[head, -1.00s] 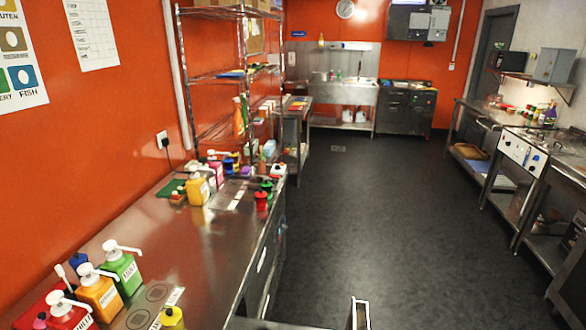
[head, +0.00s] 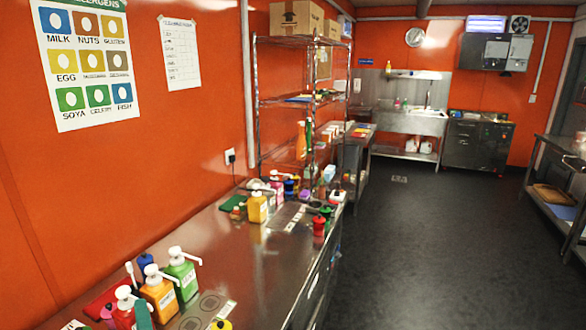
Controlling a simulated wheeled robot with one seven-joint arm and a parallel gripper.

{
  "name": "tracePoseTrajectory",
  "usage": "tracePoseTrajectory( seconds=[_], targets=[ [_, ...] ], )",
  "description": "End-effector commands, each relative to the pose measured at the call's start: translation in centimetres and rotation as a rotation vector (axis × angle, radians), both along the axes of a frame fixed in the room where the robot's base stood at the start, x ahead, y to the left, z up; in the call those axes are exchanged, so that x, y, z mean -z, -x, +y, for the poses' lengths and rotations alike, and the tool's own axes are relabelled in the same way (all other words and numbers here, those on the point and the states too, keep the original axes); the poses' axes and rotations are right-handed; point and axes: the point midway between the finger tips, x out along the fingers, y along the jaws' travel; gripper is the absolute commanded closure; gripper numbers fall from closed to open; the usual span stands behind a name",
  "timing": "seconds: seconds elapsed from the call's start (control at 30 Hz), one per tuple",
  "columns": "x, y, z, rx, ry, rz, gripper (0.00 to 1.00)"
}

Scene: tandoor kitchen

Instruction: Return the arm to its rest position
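My arm and my gripper do not show in the head view, so whether the gripper is open or shut is hidden. The steel counter (head: 262,272) runs along the left wall. Near its front end stand pump bottles: a red one (head: 124,316), an orange one (head: 160,297) and a green one (head: 182,272). A yellow pump bottle (head: 258,208) stands farther back, among several small coloured containers.
A wire shelf rack (head: 304,100) stands behind the counter, with cardboard boxes (head: 296,18) on top. A sink unit (head: 412,122) and a dark cabinet (head: 476,143) line the back wall. Another steel table (head: 566,148) is at the right. The dark floor (head: 430,250) between is clear.

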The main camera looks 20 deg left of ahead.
Motion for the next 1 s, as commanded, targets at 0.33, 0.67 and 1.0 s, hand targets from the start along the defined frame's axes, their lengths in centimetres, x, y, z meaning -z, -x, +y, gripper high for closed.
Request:
tracePoseTrajectory(
  seconds=[0.33,0.67,1.0],
  targets=[
    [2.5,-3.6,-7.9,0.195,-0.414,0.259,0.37],
    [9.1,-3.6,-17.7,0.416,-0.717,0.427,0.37],
    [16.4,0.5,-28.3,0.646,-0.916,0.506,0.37]
  ],
)
